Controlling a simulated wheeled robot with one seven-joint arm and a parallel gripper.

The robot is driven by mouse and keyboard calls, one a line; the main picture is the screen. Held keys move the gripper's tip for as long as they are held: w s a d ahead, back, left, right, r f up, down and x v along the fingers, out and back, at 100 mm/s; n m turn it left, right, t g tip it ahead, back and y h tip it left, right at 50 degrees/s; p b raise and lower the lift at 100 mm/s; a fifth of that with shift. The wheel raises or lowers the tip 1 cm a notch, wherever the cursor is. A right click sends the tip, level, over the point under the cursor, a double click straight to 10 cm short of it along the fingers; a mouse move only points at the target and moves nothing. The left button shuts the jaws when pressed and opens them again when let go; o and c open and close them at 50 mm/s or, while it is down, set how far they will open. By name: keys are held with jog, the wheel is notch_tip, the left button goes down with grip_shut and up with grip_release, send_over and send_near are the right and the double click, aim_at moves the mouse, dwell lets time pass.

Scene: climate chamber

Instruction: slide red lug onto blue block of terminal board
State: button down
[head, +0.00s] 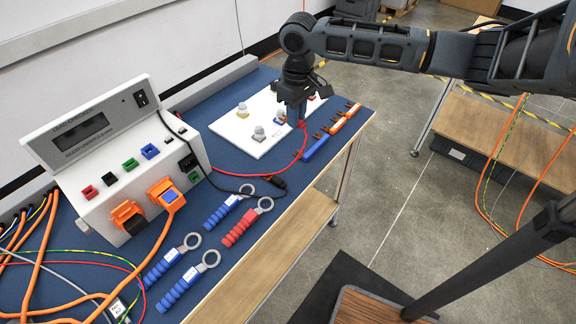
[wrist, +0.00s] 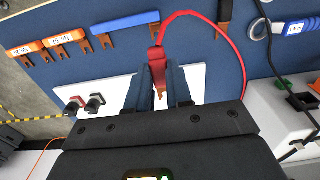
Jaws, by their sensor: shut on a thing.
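My gripper (head: 300,121) points down over the right part of the white terminal board (head: 262,151). It is shut on the red lug (wrist: 157,62), which sits between the two fingers in the wrist view. The lug's red cable (head: 304,146) loops back toward the instrument. On the board, a small blue block (head: 279,121) with a pale knob shows just left of my gripper in the head view. In the wrist view the board (wrist: 66,78) shows mostly left of the fingers; the blue block cannot be made out there. Whether the lug touches anything is hidden.
Blue and orange forked pieces (head: 316,147) lie along the bench's right edge. A white instrument (head: 128,160) with coloured sockets stands at left. Several ring-ended tools with blue grips (head: 222,213) and one red-gripped tool (head: 240,228) lie in front.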

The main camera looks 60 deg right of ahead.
jog(key=w+d, duration=0.2)
jog(key=d, duration=0.6)
notch_tip(320, 180, down, 7)
jog(key=shift+d+f+b, duration=0.1)
jog(key=shift+b, duration=0.55)
jog(key=shift+f, duration=0.6)
jog(key=shift+f, duration=0.2)
jog(key=shift+w+d, duration=0.2)
jog(key=shift+w, duration=0.45)
jog(key=shift+w, duration=0.1)
jog(key=shift+w+d, duration=0.1)
jog(key=shift+w, duration=0.4)
jog(key=shift+w+f, duration=0.1)
jog(key=shift+w, duration=0.2)
dwell(0.5)
